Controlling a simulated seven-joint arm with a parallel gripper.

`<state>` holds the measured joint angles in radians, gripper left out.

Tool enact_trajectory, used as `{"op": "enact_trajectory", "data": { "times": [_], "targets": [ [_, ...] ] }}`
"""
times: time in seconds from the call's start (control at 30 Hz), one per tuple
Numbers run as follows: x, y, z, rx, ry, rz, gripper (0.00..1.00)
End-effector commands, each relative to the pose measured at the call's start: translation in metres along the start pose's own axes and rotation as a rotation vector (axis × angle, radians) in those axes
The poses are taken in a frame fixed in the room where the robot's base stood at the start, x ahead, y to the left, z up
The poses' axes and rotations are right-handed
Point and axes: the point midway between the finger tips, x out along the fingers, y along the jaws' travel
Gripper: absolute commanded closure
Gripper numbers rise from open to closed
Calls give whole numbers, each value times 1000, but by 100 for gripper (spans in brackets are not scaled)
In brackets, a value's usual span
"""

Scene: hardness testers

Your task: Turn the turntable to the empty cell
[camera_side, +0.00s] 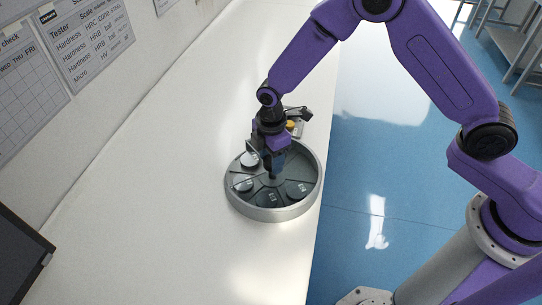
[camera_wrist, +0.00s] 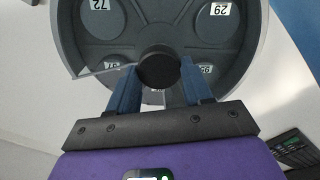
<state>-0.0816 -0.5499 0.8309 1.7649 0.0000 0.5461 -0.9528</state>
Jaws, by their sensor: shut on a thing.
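The turntable (camera_side: 235,201) is a round grey tray with a raised pale rim, divided into cells, on the white bench. Two cells on its left hold silver discs (camera_side: 243,183); two front cells show dark floors with white number labels (camera_side: 270,197). The wrist view shows the turntable (camera_wrist: 78,45) from above, with a label reading 72 (camera_wrist: 97,5) and one that looks like 29 (camera_wrist: 220,10). My gripper (camera_side: 274,172) is over the turntable's middle. In the wrist view my gripper's (camera_wrist: 158,78) blue fingers are shut on the dark round central knob (camera_wrist: 159,68). My arm hides the back cells.
A small dark device with a yellow part (camera_side: 290,125) stands behind the turntable. A dark screen (camera_side: 20,258) is at the lower left. The turntable is close to the bench's right edge, with blue floor beyond. The bench (camera_side: 150,190) to the left is clear.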

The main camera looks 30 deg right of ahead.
Motion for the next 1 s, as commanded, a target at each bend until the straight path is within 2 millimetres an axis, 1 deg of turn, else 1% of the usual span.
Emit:
{"op": "enact_trajectory", "data": {
  "times": [0.6, 1.0],
  "targets": [
    [-1, -1, 0, -303, 0, 1, 100],
    [-1, -1, 0, -434, 1, 2, 100]
  ]
}}
